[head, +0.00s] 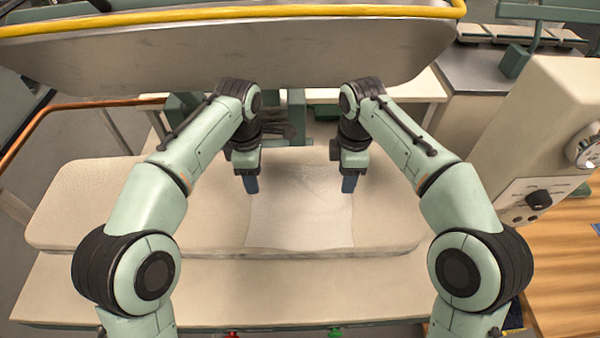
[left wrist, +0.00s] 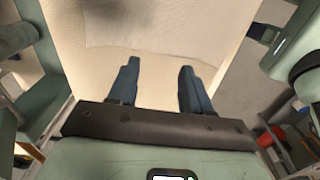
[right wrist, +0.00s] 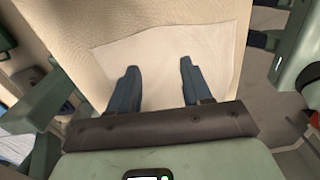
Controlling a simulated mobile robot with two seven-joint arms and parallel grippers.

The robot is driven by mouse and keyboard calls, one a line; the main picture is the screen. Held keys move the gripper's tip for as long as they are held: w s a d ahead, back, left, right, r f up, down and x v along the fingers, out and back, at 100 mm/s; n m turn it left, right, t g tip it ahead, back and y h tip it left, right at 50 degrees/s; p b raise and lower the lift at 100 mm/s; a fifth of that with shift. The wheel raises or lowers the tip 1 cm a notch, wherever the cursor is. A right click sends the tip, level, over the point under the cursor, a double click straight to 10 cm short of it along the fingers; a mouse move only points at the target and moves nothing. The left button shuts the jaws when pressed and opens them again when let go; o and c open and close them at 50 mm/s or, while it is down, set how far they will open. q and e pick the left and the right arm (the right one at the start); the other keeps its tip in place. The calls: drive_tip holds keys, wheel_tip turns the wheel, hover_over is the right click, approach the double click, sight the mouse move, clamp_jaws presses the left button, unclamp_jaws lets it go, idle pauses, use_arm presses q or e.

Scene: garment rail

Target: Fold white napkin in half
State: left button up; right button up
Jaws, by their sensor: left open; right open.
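The white napkin (head: 300,215) lies spread flat on the padded cream board, with its near edge close to the board's front edge. My left gripper (head: 251,184) is open and empty at the napkin's left side, pointing down. In the left wrist view its fingers (left wrist: 155,85) are apart, with the napkin's edge (left wrist: 150,30) beyond them. My right gripper (head: 348,184) is open and empty at the napkin's right side. In the right wrist view its fingers (right wrist: 160,85) are apart over the napkin (right wrist: 165,55).
The padded board (head: 100,205) extends left and right of the napkin. A large raised press head (head: 230,60) with a yellow rail hangs behind and above my arms. A control box (head: 545,140) with a knob stands at the right, by a wooden surface (head: 570,250).

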sight(258, 202)
use_arm(q)
drive_tip(key=f, duration=0.6)
drive_tip(key=shift+s+f, duration=0.15)
drive_tip(key=shift+s, duration=0.05)
use_arm(e)
drive_tip(key=f, duration=0.6)
drive_tip(key=shift+s+f, duration=0.15)
drive_tip(key=shift+s, duration=0.05)
use_arm(q)
drive_tip(key=shift+f, duration=0.75)
use_arm(e)
drive_tip(key=shift+f, duration=0.75)
use_arm(q)
drive_tip(key=shift+f, duration=0.1)
use_arm(e)
drive_tip(key=shift+f, duration=0.1)
use_arm(q)
drive_tip(key=shift+f, duration=0.1)
drive_tip(key=shift+c, duration=0.3)
use_arm(e)
drive_tip(key=shift+f, duration=0.1)
drive_tip(key=shift+c, duration=0.3)
use_arm(q)
drive_tip(key=c, duration=0.5)
use_arm(e)
drive_tip(key=c, duration=0.5)
use_arm(q)
clamp_jaws()
use_arm(e)
clamp_jaws()
